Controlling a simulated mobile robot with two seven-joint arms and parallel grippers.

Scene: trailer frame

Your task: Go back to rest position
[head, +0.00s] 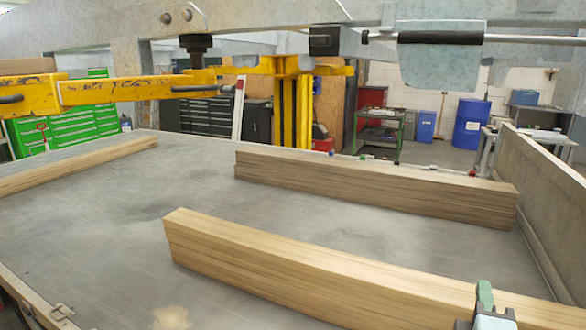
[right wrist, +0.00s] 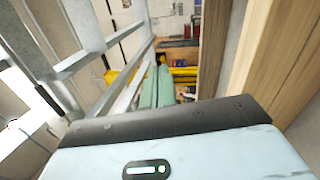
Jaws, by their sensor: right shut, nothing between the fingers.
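My right gripper (head: 485,295) shows at the bottom right edge of the head view, in front of the near wooden beam (head: 300,270). Only its green finger part and a grey part below it show there. In the right wrist view its two green fingers (right wrist: 157,82) lie side by side, shut, with nothing between them. Whether it touches the beam cannot be told. My left gripper is in neither view.
A grey trailer bed (head: 215,225) carries the near beam, a second beam (head: 380,190) behind it and another beam (head: 80,165) at left. A yellow lift (head: 292,105) stands behind the bed. A raised side wall (head: 540,200) bounds the right. Metal framing (head: 440,25) crosses the top.

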